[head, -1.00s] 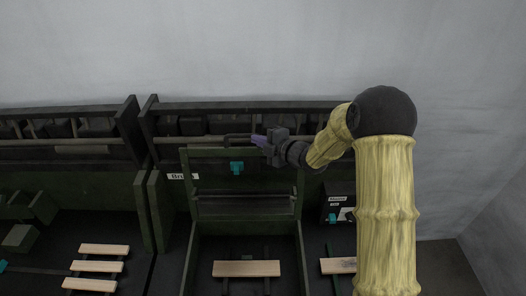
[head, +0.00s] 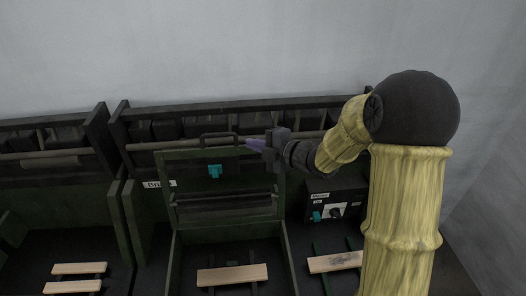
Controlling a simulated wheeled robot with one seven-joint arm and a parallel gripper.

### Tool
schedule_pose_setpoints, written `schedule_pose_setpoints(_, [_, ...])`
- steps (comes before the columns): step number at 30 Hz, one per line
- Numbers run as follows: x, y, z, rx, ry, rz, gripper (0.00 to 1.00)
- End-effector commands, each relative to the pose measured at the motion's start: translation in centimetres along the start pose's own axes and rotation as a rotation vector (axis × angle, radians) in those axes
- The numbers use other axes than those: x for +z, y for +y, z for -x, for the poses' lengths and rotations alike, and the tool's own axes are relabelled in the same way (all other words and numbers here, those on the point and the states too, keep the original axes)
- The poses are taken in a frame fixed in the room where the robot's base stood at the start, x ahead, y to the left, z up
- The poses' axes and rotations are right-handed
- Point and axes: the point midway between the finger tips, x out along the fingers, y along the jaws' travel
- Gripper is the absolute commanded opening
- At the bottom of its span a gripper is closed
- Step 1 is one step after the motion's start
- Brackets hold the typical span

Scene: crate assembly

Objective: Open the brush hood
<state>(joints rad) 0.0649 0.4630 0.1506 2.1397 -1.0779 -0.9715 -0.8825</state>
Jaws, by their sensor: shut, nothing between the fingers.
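The brush hood (head: 180,187) is a dark green panel that stands raised at the back of its green bay, with a bar across its lower part and a teal piece (head: 214,171) near its top. Its black handle (head: 217,137) sticks up at the top edge. My gripper (head: 250,144), with purple fingers, is shut and empty just right of the handle. Whether the fingertips touch the handle or the hood's edge I cannot tell. A label (head: 159,184), partly hidden by the hood, is to its left.
A wood slat (head: 232,275) lies in the bay below the hood. A dark control box (head: 336,203) with a knob stands at right, near another slat (head: 335,261). More slats (head: 79,268) lie at left. A dark rack (head: 290,118) runs along the back wall.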

Motion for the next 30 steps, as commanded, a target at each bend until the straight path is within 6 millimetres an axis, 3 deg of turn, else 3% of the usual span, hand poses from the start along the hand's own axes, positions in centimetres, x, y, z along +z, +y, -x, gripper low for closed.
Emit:
schedule_pose_setpoints(7, [0.0, 0.2, 2.7, 0.000, 0.000, 0.001, 0.00])
schedule_pose_setpoints(30, [0.1, 0.3, 3.0, 0.001, -0.003, -0.001, 0.00])
